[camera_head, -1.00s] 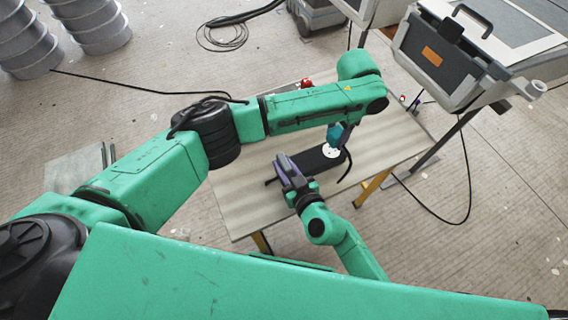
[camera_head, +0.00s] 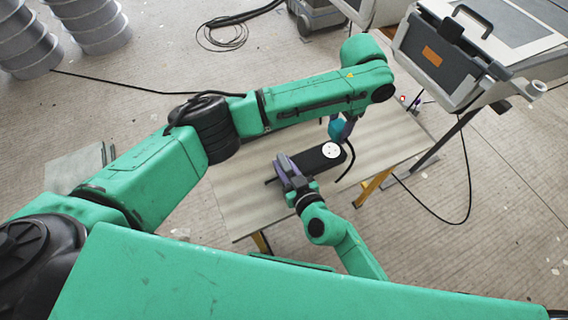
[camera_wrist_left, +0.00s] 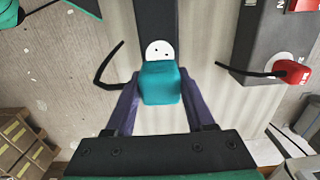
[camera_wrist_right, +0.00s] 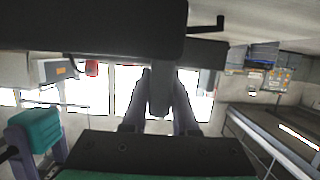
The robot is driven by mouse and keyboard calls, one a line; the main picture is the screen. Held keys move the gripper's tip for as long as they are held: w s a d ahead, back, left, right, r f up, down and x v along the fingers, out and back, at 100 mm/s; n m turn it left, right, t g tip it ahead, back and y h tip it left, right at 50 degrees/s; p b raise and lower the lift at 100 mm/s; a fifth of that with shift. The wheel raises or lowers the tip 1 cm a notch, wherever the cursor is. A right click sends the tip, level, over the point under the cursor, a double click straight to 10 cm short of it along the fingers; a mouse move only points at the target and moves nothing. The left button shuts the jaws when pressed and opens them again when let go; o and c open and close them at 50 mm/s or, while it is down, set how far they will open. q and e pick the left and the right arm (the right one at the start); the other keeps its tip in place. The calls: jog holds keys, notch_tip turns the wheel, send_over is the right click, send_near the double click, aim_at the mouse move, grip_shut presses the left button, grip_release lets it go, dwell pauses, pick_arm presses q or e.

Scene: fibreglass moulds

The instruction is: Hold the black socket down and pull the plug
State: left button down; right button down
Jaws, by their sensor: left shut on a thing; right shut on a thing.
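The black socket (camera_head: 311,160) is a long dark block on the table with a white round face (camera_head: 331,150) showing holes; the face also shows in the left wrist view (camera_wrist_left: 158,49). My right gripper (camera_head: 290,170) is shut on the near-left end of the socket; in the right wrist view its fingers (camera_wrist_right: 159,100) close on a dark part. My left gripper (camera_head: 344,124) is shut on the teal plug (camera_wrist_left: 160,85), above and apart from the socket face. The plug also shows in the head view (camera_head: 336,128) and in the right wrist view (camera_wrist_right: 36,130).
The table (camera_head: 235,205) has bare room at its left and right. A grey case (camera_head: 445,60) stands at back right. A black cable (camera_head: 465,190) lies on the floor.

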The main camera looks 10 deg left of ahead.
aim_at(340, 124)
pick_arm(q)
jog(key=shift+r, duration=1.8)
pick_arm(e)
jog(key=c, duration=0.6)
grip_release()
jog(key=shift+s, duration=0.1)
jog(key=v, duration=1.2)
